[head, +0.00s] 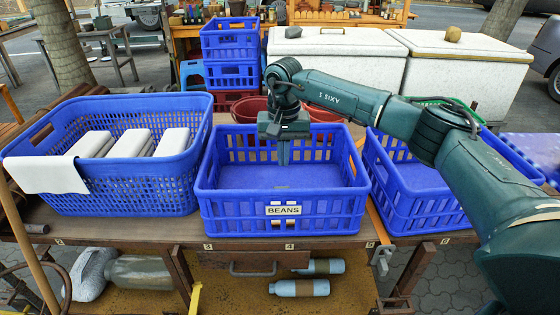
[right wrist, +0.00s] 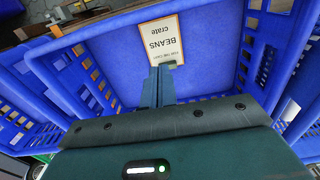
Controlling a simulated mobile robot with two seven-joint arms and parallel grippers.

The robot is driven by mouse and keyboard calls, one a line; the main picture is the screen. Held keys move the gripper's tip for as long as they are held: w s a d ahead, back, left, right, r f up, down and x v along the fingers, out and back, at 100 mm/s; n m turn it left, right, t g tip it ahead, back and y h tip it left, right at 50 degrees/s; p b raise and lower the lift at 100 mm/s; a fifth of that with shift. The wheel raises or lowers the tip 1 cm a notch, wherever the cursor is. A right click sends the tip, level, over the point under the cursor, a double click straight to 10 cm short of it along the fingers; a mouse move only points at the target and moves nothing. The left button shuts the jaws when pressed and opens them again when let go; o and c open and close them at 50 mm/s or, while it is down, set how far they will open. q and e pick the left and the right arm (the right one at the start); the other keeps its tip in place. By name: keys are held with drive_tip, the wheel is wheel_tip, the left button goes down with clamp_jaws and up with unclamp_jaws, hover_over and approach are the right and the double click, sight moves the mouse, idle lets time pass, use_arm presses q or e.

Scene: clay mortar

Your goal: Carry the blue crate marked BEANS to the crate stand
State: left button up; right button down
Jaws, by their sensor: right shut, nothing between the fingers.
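The blue crate marked BEANS (head: 282,222) stands empty on the wooden bench, its white label facing the front. My right gripper (head: 283,160) is over its opening, fingers pointing down in front of the far slatted wall. The fingers are shut and empty; whether they touch the crate I cannot tell. In the right wrist view the shut fingertips (right wrist: 162,72) overlap the lower edge of an upside-down label (right wrist: 163,43) reading BEANS crate, on blue plastic (right wrist: 208,50). My left gripper is not in view. I cannot make out which thing is the crate stand.
A blue basket (head: 115,185) with white blocks and a cloth stands close on the left. Another blue crate (head: 410,205) stands close on the right, partly behind my arm. Red tubs (head: 250,108), stacked blue crates (head: 230,40) and white chests (head: 335,60) are behind.

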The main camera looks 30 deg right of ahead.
sight(283, 193)
drive_tip(key=shift+s+a+f+p, duration=0.3)
drive_tip(key=shift+s+f+p, duration=0.25)
drive_tip(key=shift+f, duration=0.85)
drive_tip(key=shift+s+a+f+p, duration=0.35)
drive_tip(key=shift+s+f, duration=0.25)
drive_tip(key=shift+f, duration=0.75)
drive_tip(key=shift+s+a+f+p, duration=0.3)
drive_tip(key=shift+s+f+p, duration=0.25)
drive_tip(key=shift+f, duration=0.85)
drive_tip(key=shift+s, duration=0.1)
